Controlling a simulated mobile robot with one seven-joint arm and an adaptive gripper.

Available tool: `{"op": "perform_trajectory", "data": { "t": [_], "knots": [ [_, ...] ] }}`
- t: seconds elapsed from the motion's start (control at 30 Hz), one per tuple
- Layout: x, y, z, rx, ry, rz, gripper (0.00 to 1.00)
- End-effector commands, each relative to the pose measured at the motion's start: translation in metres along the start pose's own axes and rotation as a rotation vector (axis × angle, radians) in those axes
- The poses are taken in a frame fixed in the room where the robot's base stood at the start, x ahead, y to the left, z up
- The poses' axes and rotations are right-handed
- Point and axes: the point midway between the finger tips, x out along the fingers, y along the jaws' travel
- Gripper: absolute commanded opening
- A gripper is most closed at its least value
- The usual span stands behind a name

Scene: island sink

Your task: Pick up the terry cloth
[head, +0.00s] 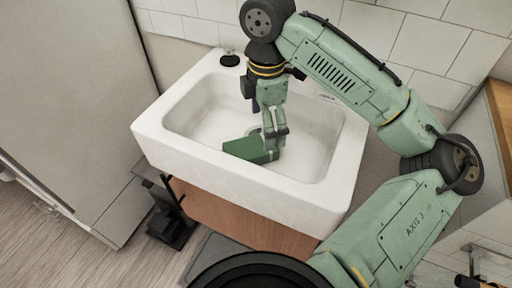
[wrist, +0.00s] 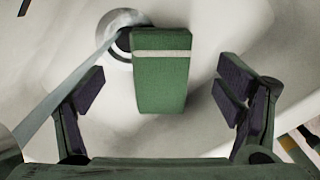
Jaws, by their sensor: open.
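The terry cloth (head: 245,149) is a green, block-like folded piece lying in the white sink basin. In the wrist view the cloth (wrist: 160,85) shows a pale stripe across its far end and stands out between my fingers. My gripper (head: 274,136) is down inside the basin, at the right end of the cloth in the head view. In the wrist view my gripper (wrist: 160,84) is open, with one dark-padded finger on each side of the cloth and a gap on both sides. Its height above the cloth is hard to tell.
The sink (head: 155,140) has raised walls all around my gripper. A drain (wrist: 118,45) lies beside the cloth's far end, and a pale grey bar (wrist: 70,88) crosses the left of the wrist view. A black fitting (head: 229,59) sits on the back rim.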

Motion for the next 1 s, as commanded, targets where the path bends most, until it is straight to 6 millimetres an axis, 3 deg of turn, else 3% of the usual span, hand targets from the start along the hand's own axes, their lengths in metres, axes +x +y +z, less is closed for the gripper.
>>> {"op": "perform_trajectory", "data": {
  "t": [0.5, 0.77, 1.0],
  "knots": [
    [0.063, -0.001, 0.003, 0.001, 0.002, 0.001, 0.86],
    [0.066, -0.001, 0.002, 0.001, 0.002, 0.003, 0.86],
    [0.065, -0.001, 0.002, 0.001, 0.002, 0.003, 0.70]
  ]
}}
